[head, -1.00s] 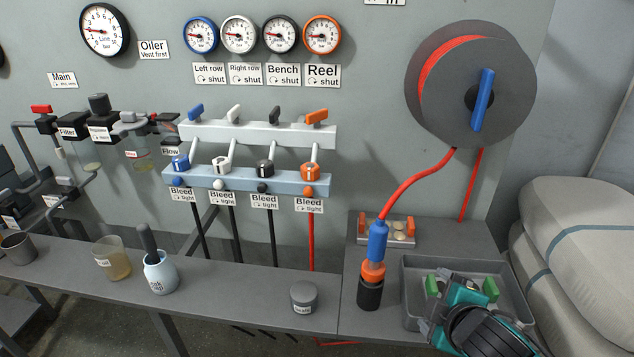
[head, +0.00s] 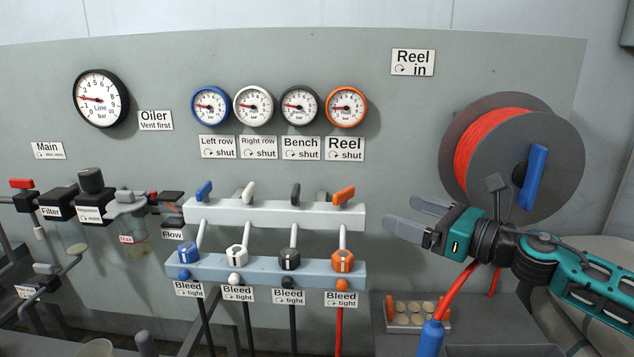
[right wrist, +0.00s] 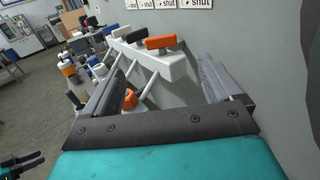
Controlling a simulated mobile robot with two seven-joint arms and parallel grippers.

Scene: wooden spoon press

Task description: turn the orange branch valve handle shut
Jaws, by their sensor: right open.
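The orange branch valve handle (head: 344,195) sits at the right end of the upper white manifold (head: 270,214), tilted up to the right. It also shows in the right wrist view (right wrist: 160,42), beyond the fingers and a little above the gap between them. My right gripper (head: 409,220) is open and empty, to the right of the handle and slightly lower, apart from it, with its fingers pointing left. In the right wrist view both fingers (right wrist: 163,88) show spread wide.
Black (head: 296,194), white (head: 248,191) and blue (head: 204,190) handles stand in a row left of the orange one. A lower pale blue rail (head: 213,269) carries bleed knobs. The hose reel (head: 560,160) is behind my right arm. Gauges are above.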

